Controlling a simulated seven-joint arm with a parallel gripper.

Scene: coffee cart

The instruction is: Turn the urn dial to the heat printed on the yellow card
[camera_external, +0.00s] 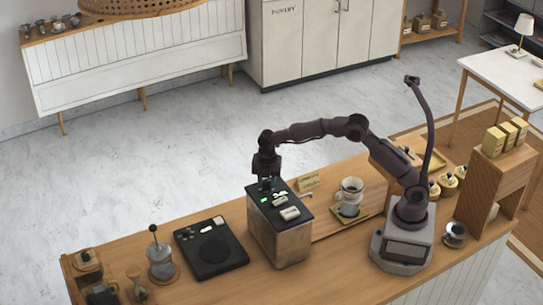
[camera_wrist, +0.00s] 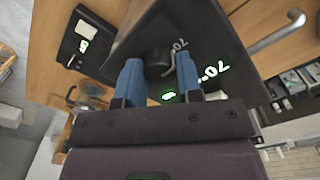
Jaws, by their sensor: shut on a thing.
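The urn (camera_external: 279,234) is a box with a dark top and brown sides, standing mid-counter. My gripper (camera_external: 266,184) points down over the back-left part of its top. In the wrist view, its two blue fingers (camera_wrist: 158,72) are shut on the dark round dial (camera_wrist: 156,64). White figures that look like 70 are printed beside the dial, and green lit figures, also seemingly 70, glow to the right. Where the dial points is hard to tell. The yellow card (camera_external: 308,181) stands behind the urn on the counter; its print is too small to read.
A white cup dripper (camera_external: 349,190) stands on a yellow-edged tray right of the urn. A black scale (camera_external: 211,248) and a glass grinder (camera_external: 161,262) are to the left. A metal spout (camera_wrist: 277,34) sticks out from the urn's side. A wooden shelf (camera_external: 490,188) stands far right.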

